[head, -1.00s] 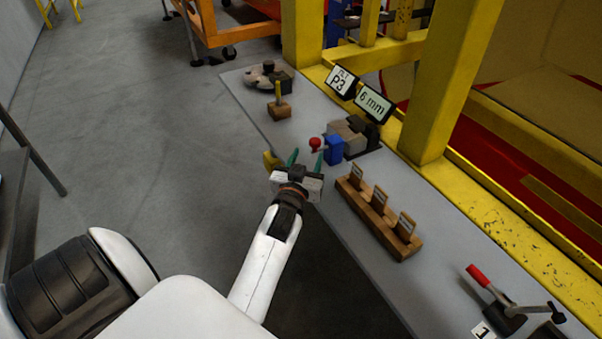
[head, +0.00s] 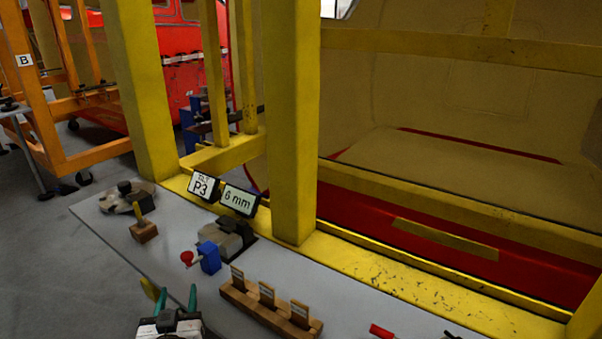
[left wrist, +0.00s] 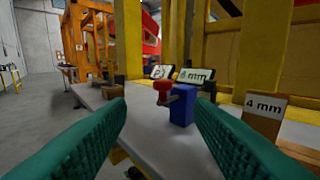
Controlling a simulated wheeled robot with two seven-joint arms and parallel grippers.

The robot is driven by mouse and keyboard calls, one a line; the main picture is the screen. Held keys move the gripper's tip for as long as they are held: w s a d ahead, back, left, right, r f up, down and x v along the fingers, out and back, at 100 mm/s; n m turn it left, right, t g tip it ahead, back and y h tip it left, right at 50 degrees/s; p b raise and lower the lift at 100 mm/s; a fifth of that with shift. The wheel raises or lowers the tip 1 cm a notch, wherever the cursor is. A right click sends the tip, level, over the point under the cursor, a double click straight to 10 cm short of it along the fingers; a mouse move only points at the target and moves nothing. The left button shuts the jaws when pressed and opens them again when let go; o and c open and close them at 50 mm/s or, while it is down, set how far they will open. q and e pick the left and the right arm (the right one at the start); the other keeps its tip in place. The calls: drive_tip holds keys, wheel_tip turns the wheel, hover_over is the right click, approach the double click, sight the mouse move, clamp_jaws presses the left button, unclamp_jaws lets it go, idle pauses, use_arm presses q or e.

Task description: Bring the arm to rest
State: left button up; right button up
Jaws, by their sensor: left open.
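My left gripper (head: 179,299) is at the bottom left of the head view, at the near edge of the grey bench (head: 95,211). Its green fingers are apart with nothing between them. In the left wrist view the two green fingers (left wrist: 160,122) are spread wide, and a blue block with a red knob (left wrist: 181,106) stands beyond them on the bench. The same blue block shows in the head view (head: 209,257), apart from the gripper. My right gripper does not show in either view.
A wooden rack (head: 268,312) with several upright tags stands right of the gripper. A small wooden block (head: 144,231), a "6 mm" display (head: 239,200) and a "P3" sign (head: 203,186) are farther back. Yellow posts (head: 289,120) rise behind the bench. Open floor lies left.

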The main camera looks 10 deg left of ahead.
use_arm(q)
drive_tip(key=s+d+f+m+g+h, duration=0.35)
drive_tip(key=s+d+f+g, duration=0.35)
drive_tip(key=s, duration=0.4)
drive_tip(key=s+d+f+m+g+h, duration=0.35)
drive_tip(key=s+d+f+g, duration=0.3)
drive_tip(key=s, duration=0.45)
wheel_tip(320, 180, down, 25)
drive_tip(key=s+a+f+g, duration=0.2)
drive_tip(key=s+a+f, duration=0.1)
drive_tip(key=s+f, duration=1.4)
drive_tip(key=shift+s, duration=0.15)
